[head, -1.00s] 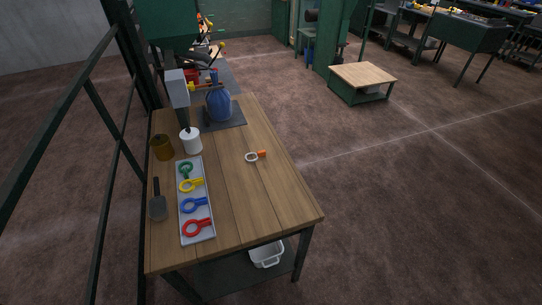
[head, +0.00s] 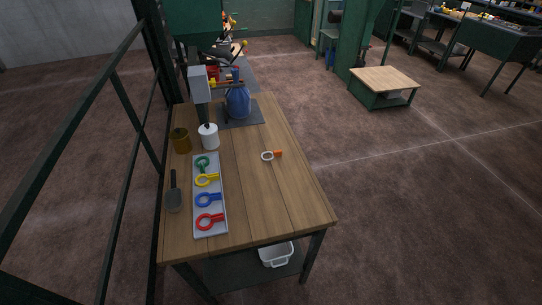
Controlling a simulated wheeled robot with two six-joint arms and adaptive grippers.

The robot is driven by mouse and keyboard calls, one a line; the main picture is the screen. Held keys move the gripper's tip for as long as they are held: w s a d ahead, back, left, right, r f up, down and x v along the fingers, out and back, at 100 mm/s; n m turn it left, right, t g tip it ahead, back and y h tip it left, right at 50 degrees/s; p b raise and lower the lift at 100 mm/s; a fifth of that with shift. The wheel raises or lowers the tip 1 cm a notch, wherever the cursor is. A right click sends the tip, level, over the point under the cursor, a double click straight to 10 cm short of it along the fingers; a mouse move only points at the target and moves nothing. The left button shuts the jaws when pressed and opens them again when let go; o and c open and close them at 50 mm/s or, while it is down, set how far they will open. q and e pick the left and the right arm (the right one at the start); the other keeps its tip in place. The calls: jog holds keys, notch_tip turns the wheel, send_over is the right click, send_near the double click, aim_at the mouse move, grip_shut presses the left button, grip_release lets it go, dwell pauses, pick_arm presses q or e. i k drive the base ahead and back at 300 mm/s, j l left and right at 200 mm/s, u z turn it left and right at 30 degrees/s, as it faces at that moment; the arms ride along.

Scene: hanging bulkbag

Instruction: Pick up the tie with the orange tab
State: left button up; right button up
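The tie with the orange tab (head: 268,156) lies on the bare right half of the wooden table (head: 262,200). It is a small pale loop with an orange tab pointing right. A grey tray (head: 211,232) to its left holds a green ring (head: 203,162), a yellow ring (head: 206,181), a blue ring (head: 208,200) and a red ring (head: 209,222), each with a tab. Neither of my grippers shows in the head view.
A blue bag (head: 238,101) stands on a dark mat at the table's far end, beside a grey post device (head: 198,85). A white canister (head: 209,137), a brown canister (head: 181,141) and a dark scoop (head: 173,194) stand or lie left. A white bin (head: 276,254) sits below.

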aim_at(276, 152)
jog(key=l+u, duration=0.1)
jog(key=u, duration=0.3)
jog(key=l+u, duration=0.15)
jog(key=u, duration=0.25)
jog(key=i+l+u, duration=0.1)
jog(key=u, duration=0.3)
jog(key=l+u, duration=0.15)
jog(key=u, duration=0.25)
jog(key=k+l+u, duration=0.15)
jog(key=l, duration=0.25)
jog(key=k+l+u, duration=0.15)
jog(key=l, duration=0.3)
jog(key=l+u, duration=0.15)
jog(key=l, duration=0.25)
jog(key=k+l+u, duration=0.25)
jog(key=k+l, duration=0.15)
jog(key=l, duration=0.3)
jog(key=k+l+u, duration=0.15)
jog(key=l, duration=0.2)
jog(key=k+l, duration=0.3)
jog(key=i+l, duration=0.1)
jog(key=i, duration=0.4)
